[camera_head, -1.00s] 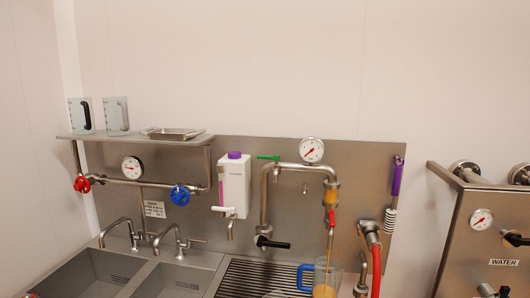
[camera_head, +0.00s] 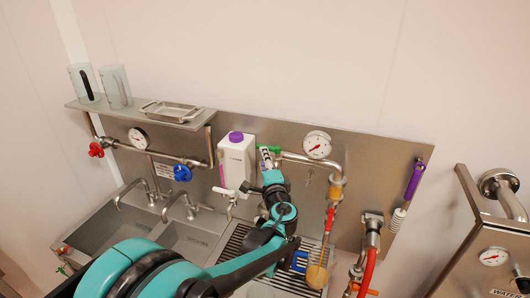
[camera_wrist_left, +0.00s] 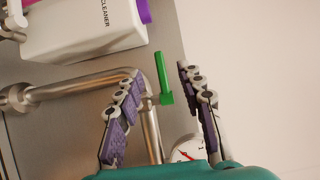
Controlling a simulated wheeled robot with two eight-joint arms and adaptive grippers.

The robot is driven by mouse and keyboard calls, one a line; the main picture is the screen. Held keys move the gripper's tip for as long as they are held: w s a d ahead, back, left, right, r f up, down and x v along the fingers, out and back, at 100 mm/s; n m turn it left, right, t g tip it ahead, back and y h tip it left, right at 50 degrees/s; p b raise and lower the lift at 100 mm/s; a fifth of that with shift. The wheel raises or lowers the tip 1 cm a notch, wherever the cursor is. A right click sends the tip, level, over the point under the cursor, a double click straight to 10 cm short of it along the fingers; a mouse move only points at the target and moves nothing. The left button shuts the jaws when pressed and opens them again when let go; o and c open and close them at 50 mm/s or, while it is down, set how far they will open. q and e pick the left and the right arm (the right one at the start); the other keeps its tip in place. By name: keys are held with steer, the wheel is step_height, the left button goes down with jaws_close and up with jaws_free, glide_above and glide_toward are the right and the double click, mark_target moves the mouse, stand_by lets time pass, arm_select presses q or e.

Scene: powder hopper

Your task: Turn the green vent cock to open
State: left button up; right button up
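The green vent cock (camera_head: 275,150) sits on top of the bent steel pipe (camera_head: 300,158), left of the round gauge. In the left wrist view its green lever (camera_wrist_left: 164,80) lies lengthwise in the gap between the two fingers. My left gripper (camera_head: 267,155) is at the cock, and in the left wrist view (camera_wrist_left: 162,74) its purple-padded fingers are open on either side of the lever. A gap shows on both sides, so I see no contact. The gripper partly hides the cock in the head view. My right gripper is in neither view.
A white cleaner bottle (camera_head: 237,162) with a purple cap hangs close left of my gripper. The gauge (camera_head: 317,145) is close on the right. A red hose (camera_head: 368,268) hangs farther right. The wall above is clear.

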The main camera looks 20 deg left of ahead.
mark_target(260, 145)
arm_select(q)
steer(key=x, duration=0.7)
steer(key=shift+a+f+b, duration=0.1)
steer(key=shift+f+b, duration=0.05)
steer(key=shift+b, duration=0.15)
steer(key=shift+w+a, duration=0.3)
steer(key=shift+w, duration=0.25)
steer(key=shift+c, duration=0.3)
steer(key=shift+s, duration=0.15)
jaws_close()
